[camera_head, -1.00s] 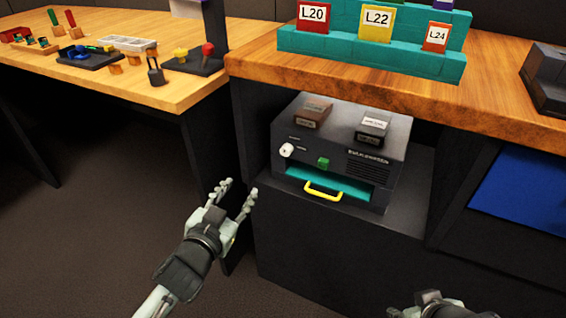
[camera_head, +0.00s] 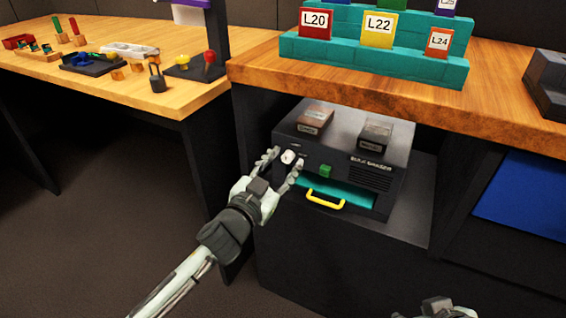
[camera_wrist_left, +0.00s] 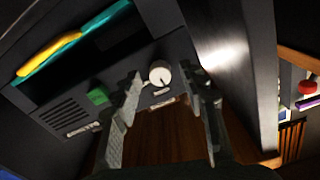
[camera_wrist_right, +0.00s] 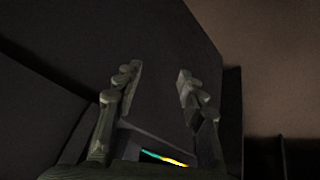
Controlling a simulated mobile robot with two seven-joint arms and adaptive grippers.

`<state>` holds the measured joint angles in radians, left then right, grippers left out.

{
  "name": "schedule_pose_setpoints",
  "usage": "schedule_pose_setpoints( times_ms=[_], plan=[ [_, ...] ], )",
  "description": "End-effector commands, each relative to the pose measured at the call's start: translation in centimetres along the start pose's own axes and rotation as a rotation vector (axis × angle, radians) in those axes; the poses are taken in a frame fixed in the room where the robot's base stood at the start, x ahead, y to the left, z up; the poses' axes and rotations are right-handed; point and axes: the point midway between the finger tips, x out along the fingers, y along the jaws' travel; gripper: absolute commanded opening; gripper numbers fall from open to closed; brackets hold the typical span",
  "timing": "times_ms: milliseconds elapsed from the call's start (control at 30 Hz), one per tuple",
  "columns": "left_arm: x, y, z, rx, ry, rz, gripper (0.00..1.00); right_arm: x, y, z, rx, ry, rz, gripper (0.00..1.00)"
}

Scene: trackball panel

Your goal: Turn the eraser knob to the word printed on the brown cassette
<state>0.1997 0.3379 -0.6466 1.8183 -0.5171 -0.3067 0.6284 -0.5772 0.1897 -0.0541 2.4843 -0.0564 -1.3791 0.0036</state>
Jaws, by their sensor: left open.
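The bulk eraser is a dark box (camera_head: 340,150) on the shelf under the wooden counter. Its white knob (camera_head: 288,157) is on the front face at the left, and it also shows in the left wrist view (camera_wrist_left: 160,75). A brown cassette (camera_head: 315,121) and a darker grey-brown cassette (camera_head: 375,135) lie on top of the box; their label words are too small to read. My left gripper (camera_head: 283,165) is open, its fingers on either side of the knob and apart from it as far as I can see. My right gripper (camera_wrist_right: 158,85) is open and empty, low at the right.
A green button (camera_head: 325,171) and a teal drawer with a yellow handle (camera_head: 325,200) are beside and below the knob. The counter edge (camera_head: 400,105) overhangs the box. A dark side wall stands close to the left of the box.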

Motion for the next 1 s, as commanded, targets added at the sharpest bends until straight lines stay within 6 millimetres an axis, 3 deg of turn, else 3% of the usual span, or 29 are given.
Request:
schedule_pose_setpoints(
  times_ms=[100,433,767,1000],
  plan=[
    [0.0,0.0,0.0,0.000,-0.001,0.000,0.41,0.0,0.0,0.0,0.000,0.000,0.000,0.40],
    [-0.1,0.0,0.0,0.000,-0.001,0.000,0.00,0.0,0.0,0.0,-0.001,-0.001,-0.001,0.40],
    [-0.1,0.0,0.0,0.028,-0.001,0.000,0.00,-0.2,0.1,0.5,0.000,-0.024,0.002,0.40],
    [-0.1,-0.1,0.0,0.153,-0.003,-0.002,0.00,-1.1,2.1,4.0,0.015,-0.185,0.042,0.40]
  ],
)
